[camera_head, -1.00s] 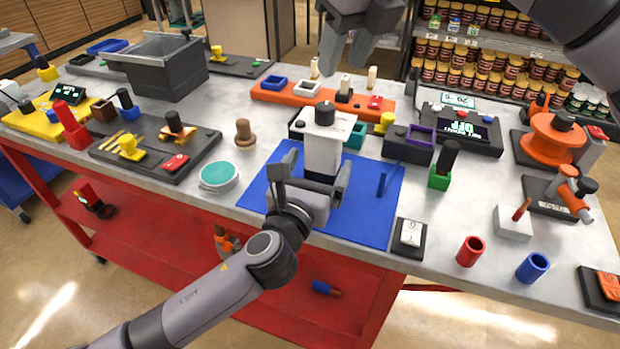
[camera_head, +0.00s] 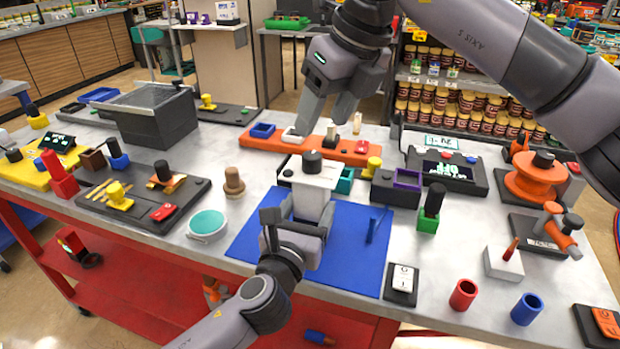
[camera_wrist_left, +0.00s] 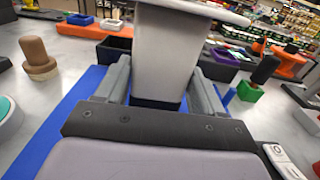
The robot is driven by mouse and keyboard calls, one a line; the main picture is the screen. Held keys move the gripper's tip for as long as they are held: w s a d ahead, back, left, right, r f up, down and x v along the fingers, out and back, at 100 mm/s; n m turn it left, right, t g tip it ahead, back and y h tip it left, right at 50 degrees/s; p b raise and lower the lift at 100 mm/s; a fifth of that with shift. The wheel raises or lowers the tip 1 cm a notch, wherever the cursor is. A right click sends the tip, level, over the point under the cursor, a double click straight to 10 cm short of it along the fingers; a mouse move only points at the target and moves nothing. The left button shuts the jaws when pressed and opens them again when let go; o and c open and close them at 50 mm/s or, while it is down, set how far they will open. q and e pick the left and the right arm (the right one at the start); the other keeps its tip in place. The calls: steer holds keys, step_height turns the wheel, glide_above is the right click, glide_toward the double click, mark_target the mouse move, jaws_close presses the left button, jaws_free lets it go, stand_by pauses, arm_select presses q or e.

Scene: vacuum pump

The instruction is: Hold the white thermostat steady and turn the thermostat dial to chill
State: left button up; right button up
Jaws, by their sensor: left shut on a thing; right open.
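The white thermostat (camera_head: 311,200) stands upright on the blue mat (camera_head: 350,262), with a black dial (camera_head: 312,161) on its flat white top. My left gripper (camera_head: 299,214) is shut on the thermostat's body, one finger on each side. In the left wrist view the white body (camera_wrist_left: 168,50) rises between the fingers (camera_wrist_left: 160,90), and the dial is out of that picture. My right gripper (camera_head: 321,118) is open and empty, above and behind the thermostat. Any marking around the dial is too small to read.
An orange tray (camera_head: 270,140) with several small items lies behind the thermostat. A dark box with a purple rim (camera_head: 405,187) and a green block (camera_head: 428,221) stand to the right. A round teal-topped tin (camera_head: 207,224) and a brown knob (camera_head: 233,180) are at left.

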mark_target(312, 154)
step_height(312, 154, down, 3)
steer(key=n+y, duration=0.1)
steer(key=y, duration=0.1)
steer(key=n+g+y, duration=0.1)
steer(key=shift+a+f+g+y, duration=0.1)
steer(key=shift+g+y, duration=0.2)
steer(key=shift+y, duration=0.1)
steer(key=shift+d+f+n+y, duration=0.2)
steer(key=shift+f+n+y, duration=0.1)
steer(key=shift+n+y, duration=0.3)
steer(key=d+f+n+t+y, duration=0.4)
steer(key=d+f+y, duration=0.2)
steer(key=d+y, duration=0.3)
steer(key=x, duration=1.1)
steer(key=shift+w+a+r, duration=0.1)
steer(key=shift+w+a, duration=0.1)
steer(key=shift+a, duration=0.1)
steer(key=c, duration=0.9)
steer(key=shift+m, duration=0.3)
steer(key=shift+c, duration=0.2)
